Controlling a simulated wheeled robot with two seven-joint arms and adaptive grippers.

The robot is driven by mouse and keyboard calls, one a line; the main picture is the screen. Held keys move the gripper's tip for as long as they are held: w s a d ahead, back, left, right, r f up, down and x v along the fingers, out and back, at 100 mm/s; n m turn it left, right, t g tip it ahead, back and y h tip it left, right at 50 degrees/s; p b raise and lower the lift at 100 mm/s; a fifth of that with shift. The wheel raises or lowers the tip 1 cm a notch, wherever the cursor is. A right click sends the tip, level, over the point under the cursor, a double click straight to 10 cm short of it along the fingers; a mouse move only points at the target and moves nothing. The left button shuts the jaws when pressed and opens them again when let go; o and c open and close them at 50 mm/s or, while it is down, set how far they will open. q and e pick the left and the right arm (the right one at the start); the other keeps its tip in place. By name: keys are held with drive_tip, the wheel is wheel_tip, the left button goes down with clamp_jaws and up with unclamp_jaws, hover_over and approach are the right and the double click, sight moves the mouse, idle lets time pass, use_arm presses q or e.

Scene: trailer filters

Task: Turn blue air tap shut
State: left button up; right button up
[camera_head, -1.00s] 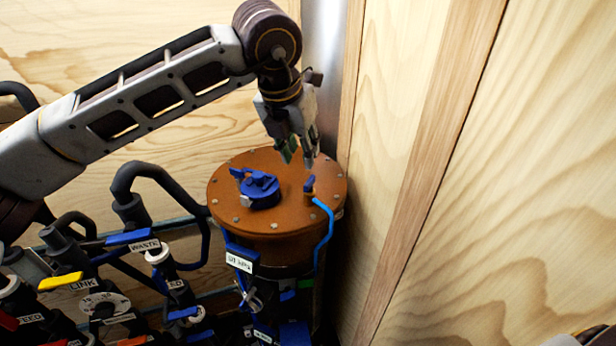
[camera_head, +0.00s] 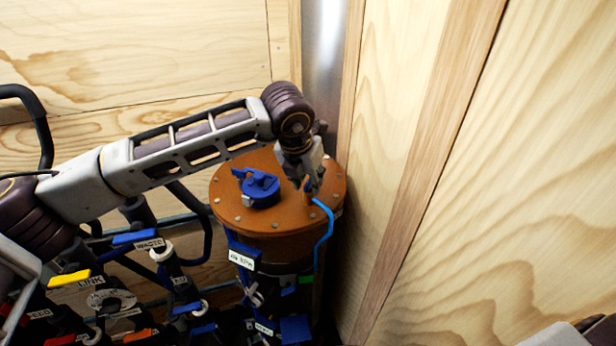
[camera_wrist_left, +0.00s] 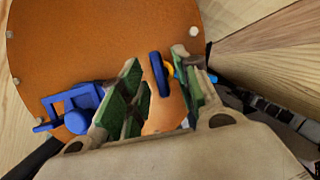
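The blue air tap is a small blue lever on a brass fitting, on the right side of the orange lid (camera_head: 285,218). In the left wrist view the tap (camera_wrist_left: 159,76) stands between the green finger pads. A light blue hose (camera_head: 328,226) runs from it over the lid's edge. My left gripper (camera_head: 309,182) is open, with one finger on either side of the lever and a gap at least on the left pad's side. In the head view the fingers partly hide the tap.
A larger blue valve cap (camera_head: 258,187) sits on the lid left of my gripper. Wooden walls (camera_head: 400,130) stand close on the right and behind. Pipes and coloured valve handles, one yellow (camera_head: 69,278), crowd the lower left.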

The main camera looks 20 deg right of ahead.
use_arm(q)
clamp_jaws()
